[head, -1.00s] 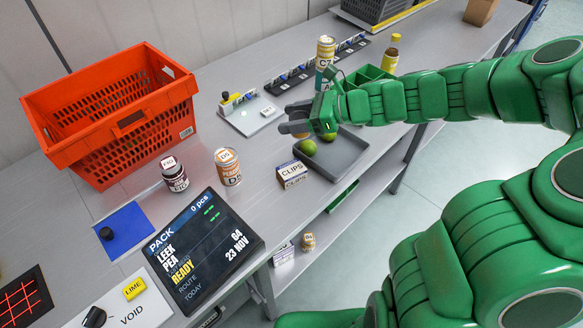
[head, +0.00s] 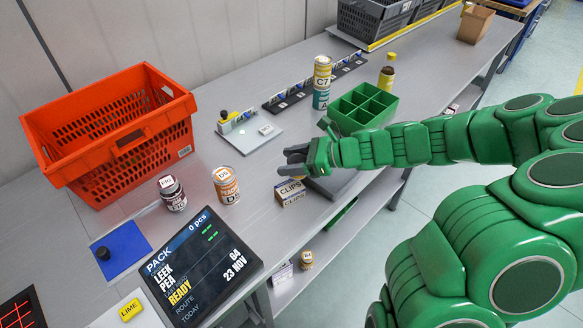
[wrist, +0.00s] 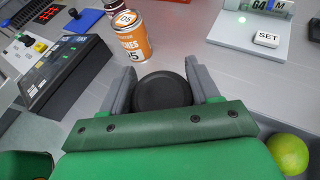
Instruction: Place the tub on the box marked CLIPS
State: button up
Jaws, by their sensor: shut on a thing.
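The box marked CLIPS (head: 290,194) sits on the grey table near its front edge, at the left of a dark tray (head: 333,184). My gripper (head: 285,164) is just above and behind the box in the head view. In the wrist view, the gripper (wrist: 163,86) is shut on the tub (wrist: 162,93), which shows from above as a round black top between the two fingers. The tub's sides are hidden there, and the hand hides it in the head view. The box is not visible in the wrist view. I cannot tell whether the tub touches it.
A PEACH can (head: 226,186) and a FIG jar (head: 172,193) stand left of the box. A PACK screen (head: 200,262) lies in front of them. A green divided bin (head: 364,108) and a C7 can (head: 322,82) are behind. A lime (wrist: 288,154) lies in the tray.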

jog(key=shift+f, duration=1.45)
jog(key=shift+f, duration=0.1)
jog(key=o, duration=1.1)
jog(key=v, duration=1.2)
jog(key=shift+r, duration=0.25)
